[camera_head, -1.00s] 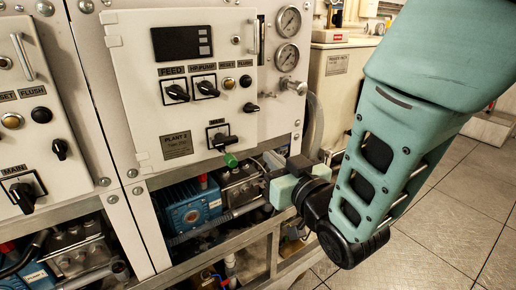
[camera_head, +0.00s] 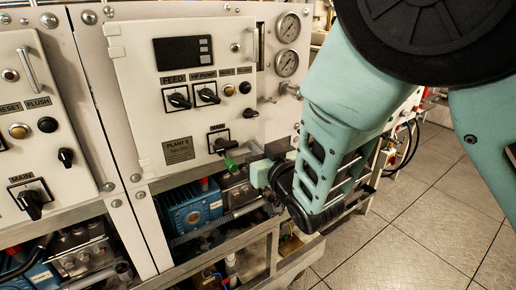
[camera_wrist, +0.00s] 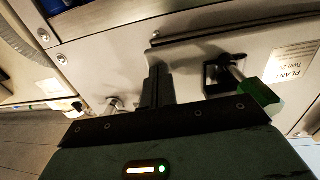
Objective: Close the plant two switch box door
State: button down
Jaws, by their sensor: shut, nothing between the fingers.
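The plant two switch box door (camera_head: 140,90) is a cream panel with a screen, several knobs and a "PLANT 2" plate (camera_head: 178,150). Its hinges are on the left and a bar handle (camera_head: 257,45) is at its upper right. A dark gap shows along its right edge, so it looks slightly ajar. My gripper (camera_head: 258,158) is shut and empty by the door's lower right corner; its dark fingers also show in the wrist view (camera_wrist: 156,84), in front of the panel. I cannot tell whether they touch the door. My arm hides part of the area to the right.
A green-tipped piece (camera_head: 230,163) hangs at the main switch (camera_head: 219,142), close to my gripper. Two pressure gauges (camera_head: 287,45) sit right of the door. A blue pump (camera_head: 192,210) and a metal frame rail are below. Another switch panel (camera_head: 40,100) is at left. Tiled floor at right is clear.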

jog(key=b+x, duration=0.1)
jog(key=x, duration=0.1)
jog(key=shift+w+r+b, duration=0.15)
jog(key=shift+w+b, duration=0.2)
jog(key=shift+w, duration=0.05)
